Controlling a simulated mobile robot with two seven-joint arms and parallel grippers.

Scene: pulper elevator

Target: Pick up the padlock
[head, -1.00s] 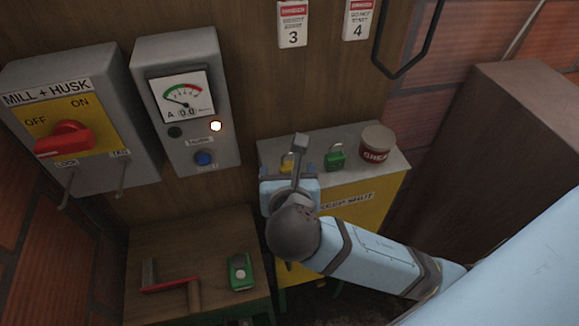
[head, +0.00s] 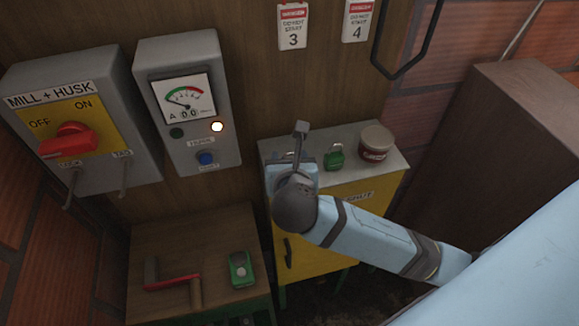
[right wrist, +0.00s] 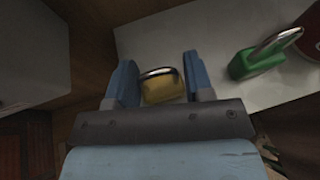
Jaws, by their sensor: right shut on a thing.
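A yellow padlock (right wrist: 163,88) with a metal shackle shows in the right wrist view between the two blue fingers of my right gripper (right wrist: 160,62). My right gripper is shut on it, over the grey top of the yellow cabinet. In the head view my right gripper (head: 291,159) is at the left part of the cabinet top, and my wrist hides the yellow padlock's body. A green padlock (head: 335,158) stands to the right on the same top; it also shows in the right wrist view (right wrist: 258,62). My left gripper is out of view.
A red tin (head: 376,145) stands right of the green padlock on the cabinet top (head: 352,138). Switch boxes (head: 190,100) hang on the wall.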

